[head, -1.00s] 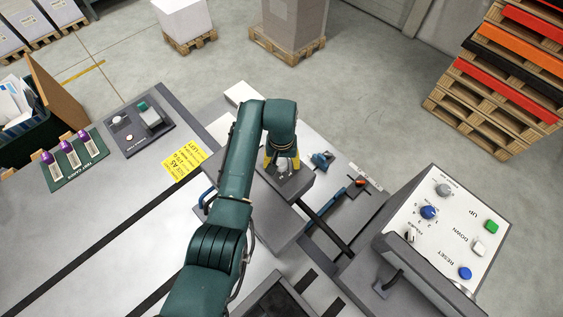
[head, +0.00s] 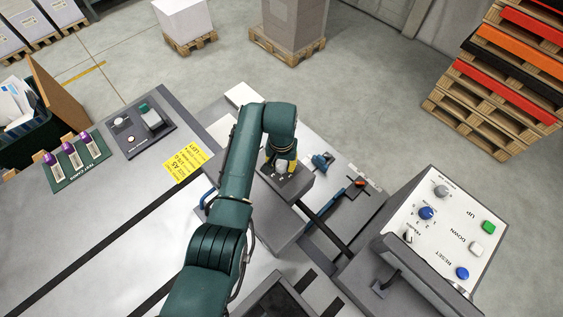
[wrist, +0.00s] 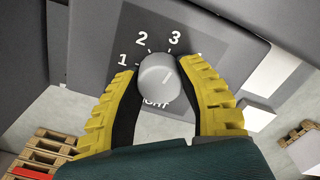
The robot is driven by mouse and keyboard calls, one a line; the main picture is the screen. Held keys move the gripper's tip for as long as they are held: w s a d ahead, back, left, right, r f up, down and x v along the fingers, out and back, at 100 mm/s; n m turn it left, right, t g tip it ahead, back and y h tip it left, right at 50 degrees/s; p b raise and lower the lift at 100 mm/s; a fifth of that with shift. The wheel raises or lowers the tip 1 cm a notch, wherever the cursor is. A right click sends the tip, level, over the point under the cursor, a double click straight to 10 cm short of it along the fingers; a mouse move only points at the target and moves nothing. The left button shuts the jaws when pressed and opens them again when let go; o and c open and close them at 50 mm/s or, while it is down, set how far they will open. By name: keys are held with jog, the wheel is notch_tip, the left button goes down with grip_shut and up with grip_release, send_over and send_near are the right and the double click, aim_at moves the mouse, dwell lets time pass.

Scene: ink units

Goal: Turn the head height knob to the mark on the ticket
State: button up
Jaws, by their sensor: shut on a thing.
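The head height knob (wrist: 158,78) is a round light-grey dial on a dark plate marked 1, 2 and 3. A faint line on its face seems to point up and right, towards the 3. The lettering below it is partly hidden. My gripper (wrist: 160,88) has its yellow fingers shut on the knob from both sides. In the head view my gripper (head: 281,164) is at the grey print head block (head: 294,185). The yellow ticket (head: 186,165) lies left of my arm; its small print is not clearly readable.
A control box (head: 450,225) with knobs and coloured buttons stands at the right. A dark panel (head: 137,128) and a green card board (head: 78,163) with purple-topped items are at the left. Blue clamps (head: 322,161) sit close right of the block.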

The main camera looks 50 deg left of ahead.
aim_at(282, 164)
jog(key=m+p, duration=0.1)
jog(key=m, duration=0.2)
jog(key=shift+p, duration=0.3)
jog(key=m+p, duration=0.1)
jog(key=m, duration=0.4)
jog(key=shift+s+f, duration=0.1)
jog(key=m, duration=0.4)
jog(key=shift+f+m+p, duration=0.1)
jog(key=shift+m+p, duration=0.25)
jog(key=shift+m, duration=1.85)
jog(key=o, duration=1.2)
jog(key=shift+o, duration=0.2)
jog(key=shift+r, duration=0.2)
notch_tip(282, 164, up, 12)
